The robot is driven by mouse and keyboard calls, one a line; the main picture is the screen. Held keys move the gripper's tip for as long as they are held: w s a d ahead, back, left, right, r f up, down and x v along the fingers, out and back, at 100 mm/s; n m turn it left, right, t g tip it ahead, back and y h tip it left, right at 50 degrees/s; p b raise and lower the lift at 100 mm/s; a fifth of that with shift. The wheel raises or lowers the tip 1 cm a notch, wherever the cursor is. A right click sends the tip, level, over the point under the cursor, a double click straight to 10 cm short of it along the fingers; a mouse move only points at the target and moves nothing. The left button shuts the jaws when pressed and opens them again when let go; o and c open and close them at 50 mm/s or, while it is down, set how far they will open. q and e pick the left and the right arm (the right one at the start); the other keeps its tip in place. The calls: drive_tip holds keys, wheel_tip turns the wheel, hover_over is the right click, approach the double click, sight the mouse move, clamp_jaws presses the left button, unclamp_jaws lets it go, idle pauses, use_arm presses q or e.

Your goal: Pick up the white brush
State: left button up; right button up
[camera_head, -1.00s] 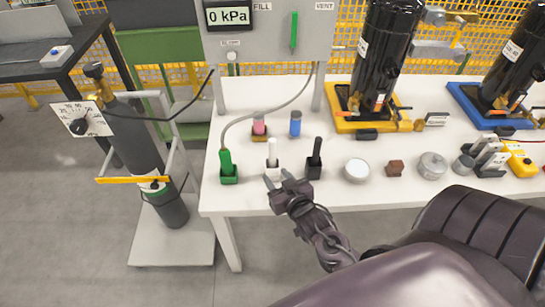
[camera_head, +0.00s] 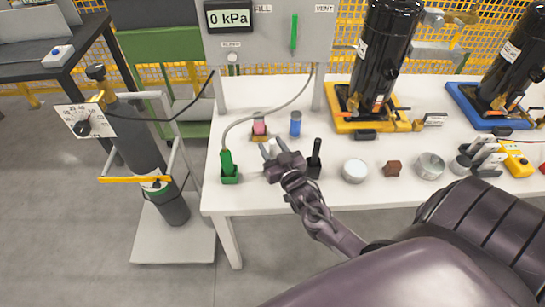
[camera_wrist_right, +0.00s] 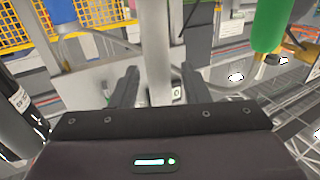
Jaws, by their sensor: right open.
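The white brush (camera_head: 272,145) stands upright in its small white holder on the table, partly hidden behind my right gripper in the head view. My right gripper (camera_head: 271,151) is open, with its fingertips up at the brush's handle. In the right wrist view the pale upright handle (camera_wrist_right: 157,45) shows between the two open fingers (camera_wrist_right: 157,85), and I see no finger closed on it. My left gripper is not in view.
A pink bottle (camera_head: 259,128) and a blue one (camera_head: 295,123) stand behind. A grey hose arcs above.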

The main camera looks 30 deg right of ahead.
clamp_jaws()
drive_tip(key=shift+r, duration=0.1)
idle(0.3)
